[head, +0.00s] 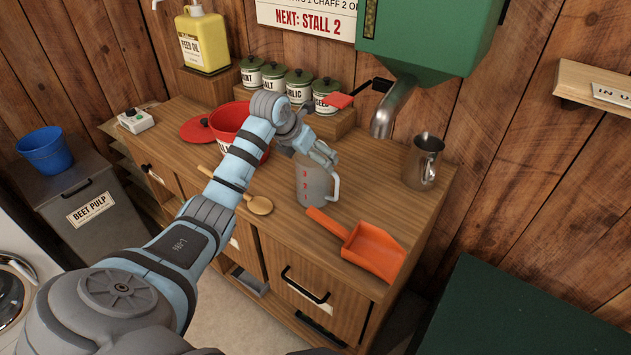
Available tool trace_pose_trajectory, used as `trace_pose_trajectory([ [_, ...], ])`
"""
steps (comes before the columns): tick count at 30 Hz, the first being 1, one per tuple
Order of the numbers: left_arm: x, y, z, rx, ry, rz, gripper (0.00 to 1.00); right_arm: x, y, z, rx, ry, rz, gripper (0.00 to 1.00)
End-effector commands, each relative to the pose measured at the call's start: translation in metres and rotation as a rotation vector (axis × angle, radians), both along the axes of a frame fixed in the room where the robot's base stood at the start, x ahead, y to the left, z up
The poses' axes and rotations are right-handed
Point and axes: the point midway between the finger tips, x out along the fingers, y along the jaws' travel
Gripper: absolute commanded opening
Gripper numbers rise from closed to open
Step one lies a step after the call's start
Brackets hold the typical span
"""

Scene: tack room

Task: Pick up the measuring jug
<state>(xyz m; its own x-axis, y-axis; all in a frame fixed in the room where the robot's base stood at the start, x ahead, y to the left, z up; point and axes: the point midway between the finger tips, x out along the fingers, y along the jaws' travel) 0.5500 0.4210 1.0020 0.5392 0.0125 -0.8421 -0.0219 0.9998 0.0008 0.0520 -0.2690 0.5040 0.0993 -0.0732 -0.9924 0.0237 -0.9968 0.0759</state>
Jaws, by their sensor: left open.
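The measuring jug (312,186) is grey with red markings and a handle on its right side. It stands upright on the wooden counter (375,200), near the middle. My left gripper (325,157) is open, at the jug's top rim in the picture. The gripper covers part of the jug's upper edge, and I cannot tell whether they touch. My right gripper is not in view.
An orange scoop (372,252) lies just right of the jug, and a metal pitcher (422,163) stands farther right. A wooden spoon (258,205) and red pot (232,122) are left. A green hopper's metal spout (390,112) hangs above the back right.

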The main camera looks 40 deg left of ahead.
Motion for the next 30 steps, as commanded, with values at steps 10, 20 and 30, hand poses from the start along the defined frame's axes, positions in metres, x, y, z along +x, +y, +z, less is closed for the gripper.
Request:
trace_pose_trajectory([
  [10,0.0,0.0,0.001,0.0,0.0,0.0,0.5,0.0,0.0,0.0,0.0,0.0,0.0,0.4],
  [20,0.0,0.0,0.001,0.0,-0.001,0.0,0.34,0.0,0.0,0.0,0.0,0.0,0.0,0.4],
  [30,0.0,0.0,0.034,0.001,-0.004,-0.001,0.34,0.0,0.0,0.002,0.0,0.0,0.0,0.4],
])
